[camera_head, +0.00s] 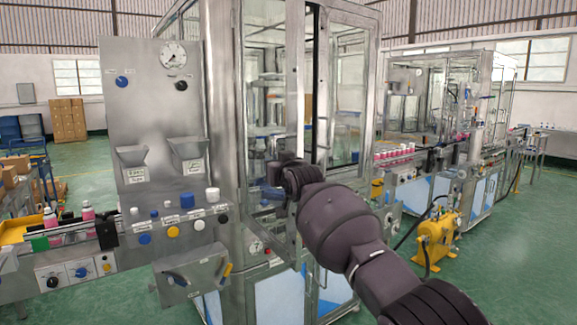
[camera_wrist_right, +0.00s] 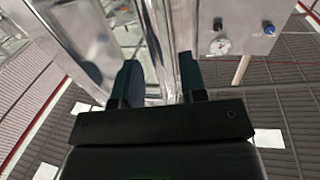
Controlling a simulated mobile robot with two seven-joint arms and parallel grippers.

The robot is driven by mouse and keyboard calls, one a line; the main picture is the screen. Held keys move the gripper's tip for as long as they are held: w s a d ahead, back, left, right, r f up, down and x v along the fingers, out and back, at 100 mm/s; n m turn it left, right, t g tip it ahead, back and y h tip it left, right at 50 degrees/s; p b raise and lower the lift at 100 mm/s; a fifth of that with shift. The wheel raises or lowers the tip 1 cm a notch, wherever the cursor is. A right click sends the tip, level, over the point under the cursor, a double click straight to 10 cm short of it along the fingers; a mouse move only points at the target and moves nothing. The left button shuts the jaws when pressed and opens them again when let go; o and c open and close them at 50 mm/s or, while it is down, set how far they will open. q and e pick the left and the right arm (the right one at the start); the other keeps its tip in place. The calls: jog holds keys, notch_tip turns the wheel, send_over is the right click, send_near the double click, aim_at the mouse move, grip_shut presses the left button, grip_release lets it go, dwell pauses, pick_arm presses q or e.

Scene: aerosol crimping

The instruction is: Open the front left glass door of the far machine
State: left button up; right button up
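A tall glass-walled machine with metal posts (camera_head: 222,75) stands in the middle of the head view. Its left glass panel (camera_head: 263,45) shows between two metal uprights. A dark narrow gap shows beside the right upright (camera_head: 296,60). My right gripper (camera_head: 277,174) is against this front at mid height, partly hidden by my dark wrist. In the right wrist view, the two fingers of my right gripper (camera_wrist_right: 162,82) stand either side of a shiny metal upright (camera_wrist_right: 162,45). Whether both fingers press on it is unclear. My left gripper is not in view.
A grey panel with a gauge (camera_head: 173,55) and hoppers stands close on the left, above a conveyor with pink bottles (camera_head: 88,212). Another glass-cased machine (camera_head: 432,75) stands behind at right. A yellow pump (camera_head: 437,235) is on the green floor at right.

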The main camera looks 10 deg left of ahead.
jog(key=p+v, duration=0.1)
jog(key=v, duration=0.7)
dwell(0.5)
jog(key=shift+s+d, duration=0.1)
jog(key=shift+d, duration=0.05)
